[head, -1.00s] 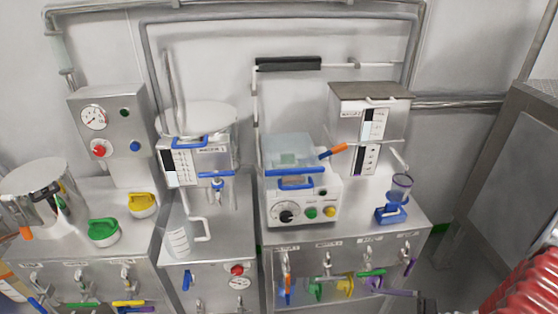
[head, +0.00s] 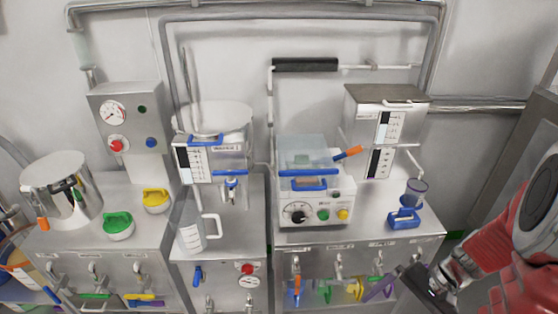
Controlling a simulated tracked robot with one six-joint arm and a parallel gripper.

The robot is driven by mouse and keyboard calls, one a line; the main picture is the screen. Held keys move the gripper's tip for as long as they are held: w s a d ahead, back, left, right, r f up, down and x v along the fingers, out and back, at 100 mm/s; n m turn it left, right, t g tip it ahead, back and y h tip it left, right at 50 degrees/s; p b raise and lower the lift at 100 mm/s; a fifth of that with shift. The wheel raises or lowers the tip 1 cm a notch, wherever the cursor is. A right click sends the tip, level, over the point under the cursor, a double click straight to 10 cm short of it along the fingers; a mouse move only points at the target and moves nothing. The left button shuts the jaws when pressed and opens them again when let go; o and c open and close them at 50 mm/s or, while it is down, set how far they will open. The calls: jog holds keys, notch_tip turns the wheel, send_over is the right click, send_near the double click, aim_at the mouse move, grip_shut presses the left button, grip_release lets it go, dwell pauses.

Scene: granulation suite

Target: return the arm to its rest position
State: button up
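My arm shows in red and grey at the right edge of the head view. Its end, my gripper (head: 432,284), is a dark shape low on the right, in front of the right bench's front panel. It is partly cut off and small, so I cannot tell whether its fingers are open or shut. I cannot make out anything held in it. A purple handle (head: 378,288) appears just left of it; whether they touch is unclear.
The right bench (head: 430,228) carries a white control box (head: 313,208) and a blue-based cup stand (head: 404,218). Several coloured handles hang on its front. A steel pot (head: 62,190) and green knob (head: 118,225) are on the left.

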jog(key=a+r+n+t+h, duration=0.3)
jog(key=a+r, duration=0.3)
jog(key=r, duration=0.5)
jog(key=s+a+r+n+t+h, duration=0.1)
jog(key=a+r+n+t+h, duration=0.2)
jog(key=a+r+n, duration=0.3)
notch_tip(320, 180, up, 6)
jog(key=shift+s+a+f+n, duration=0.15)
jog(key=shift+s+a+n, duration=0.1)
jog(key=shift+a+n, duration=0.1)
